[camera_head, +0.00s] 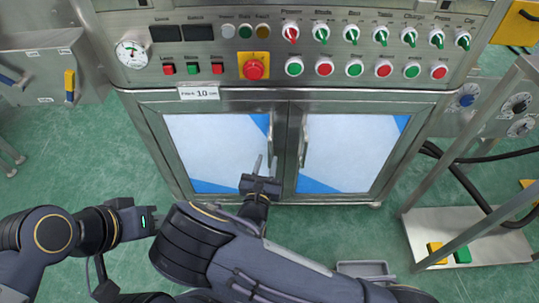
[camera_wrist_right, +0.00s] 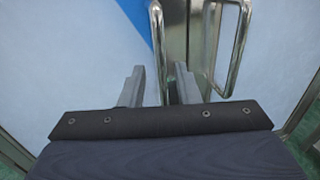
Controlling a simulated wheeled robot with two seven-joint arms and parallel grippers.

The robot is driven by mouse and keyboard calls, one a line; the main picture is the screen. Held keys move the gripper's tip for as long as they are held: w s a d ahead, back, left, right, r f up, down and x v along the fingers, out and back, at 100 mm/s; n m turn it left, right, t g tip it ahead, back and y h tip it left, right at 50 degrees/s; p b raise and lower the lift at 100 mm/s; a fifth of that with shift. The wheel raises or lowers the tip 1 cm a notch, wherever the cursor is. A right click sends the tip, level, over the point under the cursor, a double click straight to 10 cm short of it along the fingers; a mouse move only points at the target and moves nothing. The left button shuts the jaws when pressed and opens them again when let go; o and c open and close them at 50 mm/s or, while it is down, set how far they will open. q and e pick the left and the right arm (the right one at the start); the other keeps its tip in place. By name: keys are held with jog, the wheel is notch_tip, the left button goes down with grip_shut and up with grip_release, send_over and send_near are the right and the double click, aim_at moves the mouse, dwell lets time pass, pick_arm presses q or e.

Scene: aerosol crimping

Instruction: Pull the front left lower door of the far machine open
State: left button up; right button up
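The front left lower door (camera_head: 215,150) of the machine has a pale white and blue panel in a metal frame and looks shut. Its upright bar handle (camera_head: 271,135) is at its right edge; the handle also shows in the right wrist view (camera_wrist_right: 158,45). My right gripper (camera_head: 265,165) is in front of this door, just below the handle. In the wrist view its two fingers (camera_wrist_right: 160,88) are apart, with the handle's lower end between them in the picture; contact cannot be told. My left gripper (camera_head: 138,220) is low at the left, its fingers not clear.
The right lower door (camera_head: 345,150) looks shut, with its own handle (camera_head: 304,140) close beside the left one. A control panel (camera_head: 300,45) with knobs and buttons is above. A metal frame stand (camera_head: 470,235) is at the right. Green floor shows at the left.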

aim_at(269, 155)
jog(key=shift+w+d+b, duration=0.2)
jog(key=shift+w+d, duration=0.05)
jog(key=shift+w, duration=0.8)
jog(key=shift+w+d+b, duration=0.15)
jog(key=shift+w+d, duration=0.05)
jog(key=shift+w, duration=0.85)
grip_shut()
